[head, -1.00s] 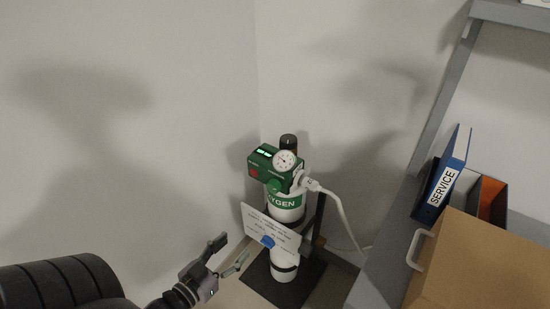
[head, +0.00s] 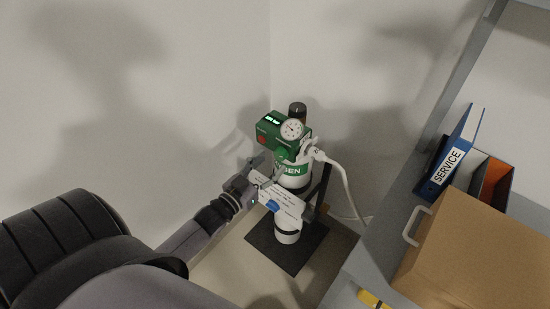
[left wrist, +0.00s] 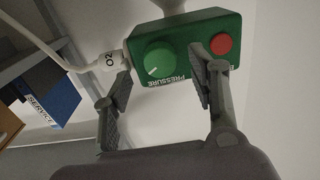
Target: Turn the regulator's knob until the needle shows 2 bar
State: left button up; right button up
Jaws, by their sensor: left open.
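The green regulator box (head: 268,128) sits on top of a white oxygen cylinder (head: 287,223) in the corner. Its round white gauge (head: 292,129) faces up; the needle is too small to read. The green knob (head: 284,153) is on the front of the box. In the left wrist view the knob (left wrist: 157,62) has a white mark and stands beside the word PRESSURE. My left gripper (head: 266,171) is open just in front of the regulator. In the left wrist view its fingers (left wrist: 161,74) are spread on either side of the knob, apart from it. My right gripper is not in view.
A red button (left wrist: 222,44) is on the same box, close to one finger. A white sign (head: 283,197) hangs on the cylinder below the gripper. A white hose (head: 345,190) leaves to the right. A grey shelf holds a SERVICE binder (head: 452,160) and a cardboard box (head: 470,255).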

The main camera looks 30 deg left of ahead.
aim_at(278, 157)
pick_arm(q)
jog(key=shift+w+d, duration=0.15)
jog(key=shift+w, duration=1.5)
jog(key=c, duration=1.2)
jog(key=shift+r+m+p, duration=0.1)
jog(key=shift+m+p, duration=0.3)
jog(key=shift+m, duration=0.3)
jog(key=m, duration=0.2)
jog(key=shift+m, duration=0.4)
jog(key=o, duration=1.2)
jog(key=shift+s, duration=0.15)
